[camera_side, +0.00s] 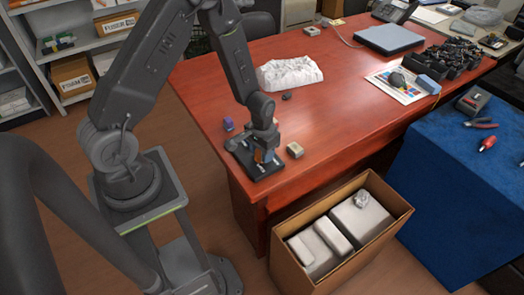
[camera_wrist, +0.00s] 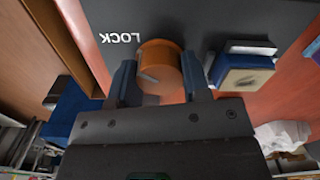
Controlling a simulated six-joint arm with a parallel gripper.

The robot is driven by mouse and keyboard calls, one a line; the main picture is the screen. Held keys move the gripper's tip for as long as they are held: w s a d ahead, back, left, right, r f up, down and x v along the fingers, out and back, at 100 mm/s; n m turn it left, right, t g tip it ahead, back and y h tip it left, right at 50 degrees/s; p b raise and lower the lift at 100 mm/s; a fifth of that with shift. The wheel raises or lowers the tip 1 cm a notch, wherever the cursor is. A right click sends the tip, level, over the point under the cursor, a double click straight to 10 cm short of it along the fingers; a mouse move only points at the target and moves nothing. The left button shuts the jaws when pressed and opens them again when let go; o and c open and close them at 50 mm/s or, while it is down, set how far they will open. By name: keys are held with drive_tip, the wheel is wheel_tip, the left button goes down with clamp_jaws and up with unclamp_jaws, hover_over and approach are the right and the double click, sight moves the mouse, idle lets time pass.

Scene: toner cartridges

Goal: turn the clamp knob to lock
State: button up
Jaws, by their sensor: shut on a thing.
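The clamp knob (camera_wrist: 160,65) is a round orange-brown knob with a pale mark on its face. It stands on a dark plate (camera_wrist: 205,18) that carries the word LOCK, upside down in the wrist view. My gripper (camera_wrist: 160,78) is shut on the knob, with one finger on each side of it. In the side view my gripper (camera_side: 262,145) points down at the black plate (camera_side: 238,154) near the table's front corner. Only a little orange of the knob shows there. The pale mark's exact alignment with the word is unclear.
A blue block with a cream top (camera_wrist: 243,78) sits beside the knob by a metal bracket. On the red table (camera_side: 205,85) are a small beige block (camera_side: 294,150), a purple item (camera_side: 228,124) and white moulded packaging (camera_side: 288,74). An open cardboard box (camera_side: 283,262) stands in front.

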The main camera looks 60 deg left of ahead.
drive_tip(key=shift+m, duration=1.1)
drive_tip(key=o, duration=0.9)
drive_tip(key=shift+r, duration=0.1)
drive_tip(key=shift+r, duration=6.85)
